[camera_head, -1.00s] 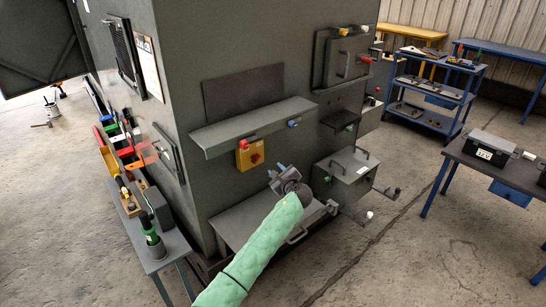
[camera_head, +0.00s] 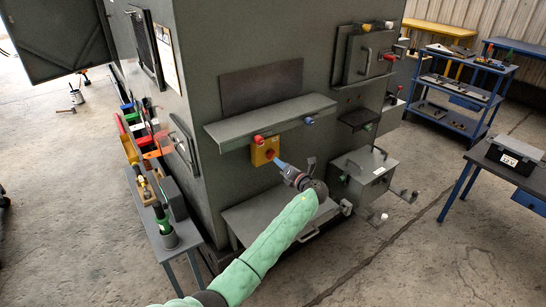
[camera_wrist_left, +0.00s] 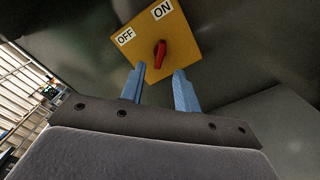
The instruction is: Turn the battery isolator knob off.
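The battery isolator is a yellow box (camera_head: 260,156) on the grey enclosure wall, under a shelf. Its red knob (camera_wrist_left: 160,54) shows in the left wrist view between an OFF label (camera_wrist_left: 125,37) and an ON label (camera_wrist_left: 162,10), with its upper end pointing roughly towards ON. My left gripper (camera_head: 281,164) is just in front of the box, to its lower right in the head view. In the left wrist view its two blue fingers (camera_wrist_left: 160,71) are apart with nothing between them, just short of the knob. My right gripper is not in view.
A grey shelf (camera_head: 270,122) with red and blue fittings juts out above the box. A grey box (camera_head: 363,175) stands to the right of my gripper, and a low ledge (camera_head: 265,212) lies below. A side bench (camera_head: 178,246) holds tools and coloured bins.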

